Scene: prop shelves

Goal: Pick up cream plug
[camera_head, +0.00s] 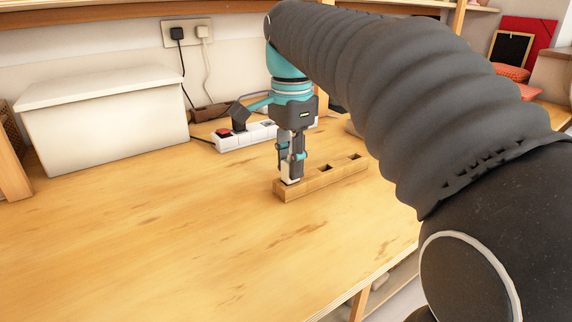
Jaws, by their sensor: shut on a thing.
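My gripper (291,163) points straight down over the left end of a wooden block (325,183). It is shut on a small cream plug (290,174), which is upright at the block's left end. The fingers partly cover this plug. I cannot tell whether its lower end sits in a hole or just above the block. Two square holes show open along the rest of the block. Another cream plug (202,33) with a cord is in the wall socket.
A white power strip (229,142) with a red switch lies behind the block, with a dark plug on it. A black plug (177,35) is in the wall socket. A white lidded box (100,125) stands at left. The front table is clear.

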